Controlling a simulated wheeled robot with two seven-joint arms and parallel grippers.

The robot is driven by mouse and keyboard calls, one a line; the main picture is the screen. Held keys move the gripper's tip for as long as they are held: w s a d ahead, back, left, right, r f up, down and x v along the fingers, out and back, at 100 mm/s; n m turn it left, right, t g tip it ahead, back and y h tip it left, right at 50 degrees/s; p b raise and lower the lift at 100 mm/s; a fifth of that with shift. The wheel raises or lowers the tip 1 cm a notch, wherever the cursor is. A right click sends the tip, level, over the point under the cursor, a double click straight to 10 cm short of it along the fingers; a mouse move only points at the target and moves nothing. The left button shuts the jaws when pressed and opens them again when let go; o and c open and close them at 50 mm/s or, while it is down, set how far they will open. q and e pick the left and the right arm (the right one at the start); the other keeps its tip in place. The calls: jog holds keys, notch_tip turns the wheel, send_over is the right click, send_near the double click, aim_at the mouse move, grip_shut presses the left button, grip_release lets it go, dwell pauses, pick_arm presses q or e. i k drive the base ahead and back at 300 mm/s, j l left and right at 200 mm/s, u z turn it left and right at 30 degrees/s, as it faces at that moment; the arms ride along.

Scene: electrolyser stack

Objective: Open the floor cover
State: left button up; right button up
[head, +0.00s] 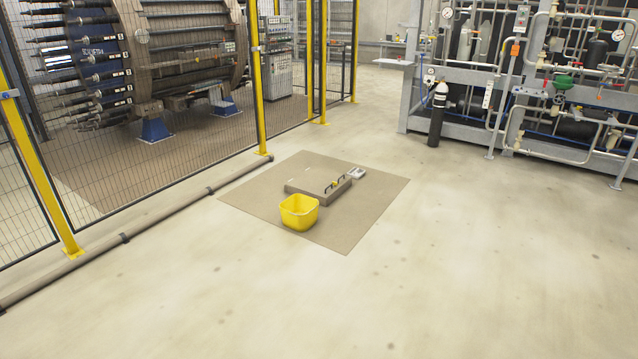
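A low grey-beige box-like block (312,187), which looks like the floor cover, sits near the middle of a brownish square mat or floor patch (345,232). A dark handle (338,184) with a small yellow part shows at its right side. From here I cannot tell whether the cover is hinged or how it is seated. Neither of my grippers is in the head view.
A yellow bucket (299,212) stands right in front of the block. A small whitish object (357,172) lies behind its right end. A yellow-posted mesh fence (262,90) and floor pipe (160,220) run along the left. A pipe rack (520,100) stands back right. The front floor is clear.

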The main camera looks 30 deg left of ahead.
aim_at(316, 181)
jog(key=i+j+u, duration=0.1)
jog(key=i+u, duration=0.15)
jog(key=i, duration=2.8)
jog(key=i+u, duration=0.1)
jog(key=i, duration=0.45)
jog(key=i+l+u, duration=0.1)
jog(key=i, duration=0.4)
jog(key=i+l+u, duration=0.1)
jog(key=i, duration=0.45)
jog(key=i+l+u, duration=0.1)
jog(key=i+l, duration=0.15)
jog(key=i, duration=0.3)
